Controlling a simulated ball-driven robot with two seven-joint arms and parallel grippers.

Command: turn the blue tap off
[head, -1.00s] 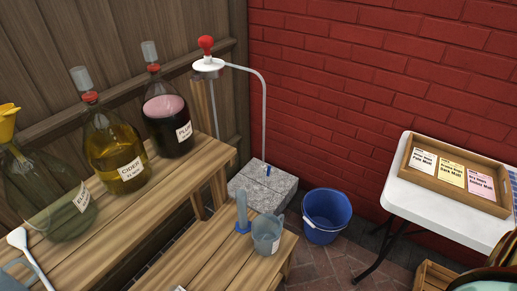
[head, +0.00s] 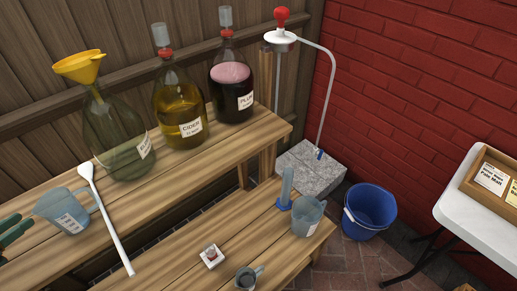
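A small blue piece (head: 319,154), which looks like the blue tap, sits low at the end of the thin pale pipe (head: 331,90), just above the grey stone block (head: 308,172). It is too small to tell how its handle is turned or whether liquid runs. A dark green two-pronged shape (head: 14,230) is cut off at the left edge, far from the tap; it may be my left gripper, but its opening is unclear. My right gripper is not in view.
A red knob (head: 281,16) tops the white fitting (head: 281,38). A blue bucket (head: 369,213) stands right of the block. The lower bench (head: 190,240), with a clear jug (head: 308,220) and blue-based cylinder (head: 286,187), lies before it. Glass carboys stand on the upper bench (head: 150,190).

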